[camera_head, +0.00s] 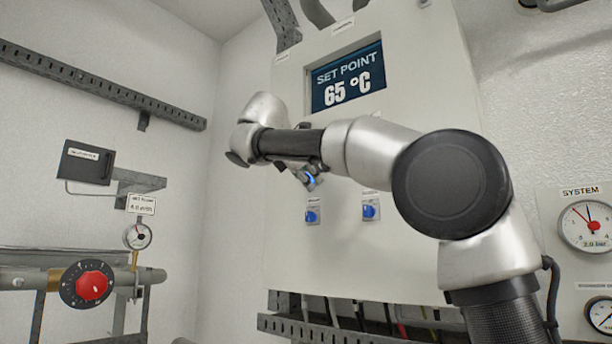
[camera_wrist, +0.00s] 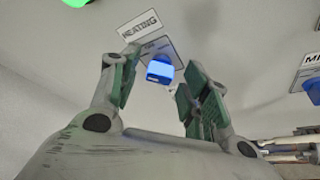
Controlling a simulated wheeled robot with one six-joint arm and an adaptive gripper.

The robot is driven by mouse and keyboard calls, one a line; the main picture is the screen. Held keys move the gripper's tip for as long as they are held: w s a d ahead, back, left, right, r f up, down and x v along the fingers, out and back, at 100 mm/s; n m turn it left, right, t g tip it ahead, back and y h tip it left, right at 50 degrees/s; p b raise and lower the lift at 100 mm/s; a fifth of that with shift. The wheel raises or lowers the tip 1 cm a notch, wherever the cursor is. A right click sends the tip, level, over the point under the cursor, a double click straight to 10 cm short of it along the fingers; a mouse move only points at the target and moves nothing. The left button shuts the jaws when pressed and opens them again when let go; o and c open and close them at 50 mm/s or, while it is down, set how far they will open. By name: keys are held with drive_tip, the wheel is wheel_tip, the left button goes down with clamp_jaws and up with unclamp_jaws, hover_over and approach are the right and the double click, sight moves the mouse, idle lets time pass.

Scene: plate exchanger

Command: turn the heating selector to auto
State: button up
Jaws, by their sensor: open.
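The heating selector is a blue knob (camera_wrist: 159,71) on a pale plate, under a tag reading HEATING, in the wrist view. Its pointer direction is too small to tell. My gripper (camera_wrist: 160,78) is open, with one finger left of the knob and the other to its right and slightly lower. The knob shows between and beyond the fingers, and I see no contact.
A second blue selector (camera_head: 370,210) sits to the right on the cabinet (camera_head: 420,250). A display (camera_head: 347,77) above reads SET POINT 65 °C. A green lamp (camera_wrist: 76,2) is at the wrist view's top left. A red knob (camera_head: 92,286) is on piping at the left.

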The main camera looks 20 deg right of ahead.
drive_tip(key=c, duration=1)
drive_tip(key=shift+m, duration=0.3)
drive_tip(key=shift+s+d+f+m+t, duration=0.1)
drive_tip(key=shift+m+t, duration=0.7)
drive_tip(key=shift+m, duration=0.2)
drive_tip(key=m+t+h, duration=0.1)
drive_tip(key=m, duration=0.3)
drive_tip(key=m+t+h, duration=0.1)
drive_tip(key=m, duration=0.4)
drive_tip(key=f+m+t+h, duration=0.1)
drive_tip(key=m, duration=0.4)
drive_tip(key=shift+t, duration=0.3)
drive_tip(key=shift+f+m+h, duration=0.1)
drive_tip(key=shift+m+h, duration=0.3)
